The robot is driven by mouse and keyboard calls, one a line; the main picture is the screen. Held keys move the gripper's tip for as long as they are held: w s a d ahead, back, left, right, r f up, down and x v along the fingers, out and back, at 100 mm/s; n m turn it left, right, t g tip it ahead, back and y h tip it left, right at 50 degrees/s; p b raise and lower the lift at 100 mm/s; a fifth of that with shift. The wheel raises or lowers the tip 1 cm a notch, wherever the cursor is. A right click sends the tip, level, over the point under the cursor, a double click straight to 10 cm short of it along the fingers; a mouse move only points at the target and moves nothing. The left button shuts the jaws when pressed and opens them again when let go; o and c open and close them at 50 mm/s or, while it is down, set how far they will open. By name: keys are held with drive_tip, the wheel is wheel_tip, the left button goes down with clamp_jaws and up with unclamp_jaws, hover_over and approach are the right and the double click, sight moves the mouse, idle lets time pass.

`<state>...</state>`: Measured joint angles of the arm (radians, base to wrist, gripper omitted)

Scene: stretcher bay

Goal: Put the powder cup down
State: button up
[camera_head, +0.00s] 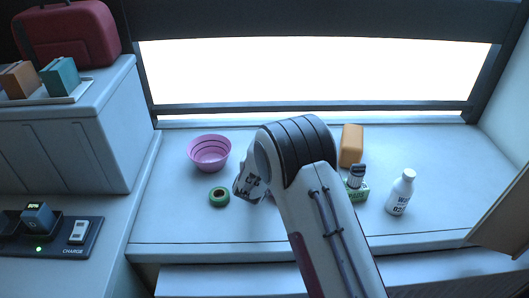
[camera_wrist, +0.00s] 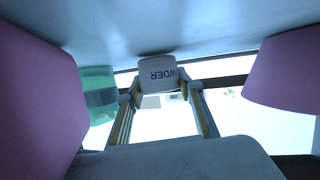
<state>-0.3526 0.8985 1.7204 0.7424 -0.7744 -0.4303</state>
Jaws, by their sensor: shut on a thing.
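The powder cup (camera_wrist: 158,74) is white with dark lettering that appears upside down, ending in "WDER". It shows in the wrist view between the fingertips of my gripper (camera_wrist: 161,90), which is shut on it. A pale surface fills the top of that view close to the cup; I cannot tell whether the cup touches it. In the head view my arm hides the cup and the fingers. Only a grey and black piece of my wrist shows there, just right of a green ring on the counter (camera_head: 180,232).
The green ring (camera_head: 219,197) and a pink bowl (camera_head: 210,154) stand left of my arm. The counter's front left is clear.

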drive_tip(key=shift+s+d+f, duration=0.1)
drive_tip(key=shift+s+f, duration=0.1)
drive_tip(key=shift+f, duration=0.35)
drive_tip(key=shift+s+f, duration=0.2)
drive_tip(key=shift+f, duration=0.3)
drive_tip(key=o, duration=1.1)
drive_tip(key=shift+o, duration=0.2)
drive_tip(key=shift+s+r, duration=0.1)
drive_tip(key=shift+s, duration=0.05)
drive_tip(key=shift+w+r+v, duration=0.1)
drive_tip(key=shift+r+v, duration=0.1)
drive_tip(key=shift+v, duration=0.7)
drive_tip(key=shift+w+r+v, duration=0.1)
drive_tip(key=shift+r+v, duration=0.1)
drive_tip(key=shift+v, duration=0.75)
drive_tip(key=shift+w+r+v, duration=0.1)
drive_tip(key=shift+r+v, duration=0.05)
drive_tip(key=shift+v, duration=0.75)
drive_tip(key=shift+s+a+r, duration=0.25)
drive_tip(key=shift+s+r, duration=0.45)
drive_tip(key=shift+s, duration=0.15)
drive_tip(key=shift+r, duration=0.1)
drive_tip(key=shift+r, duration=0.15)
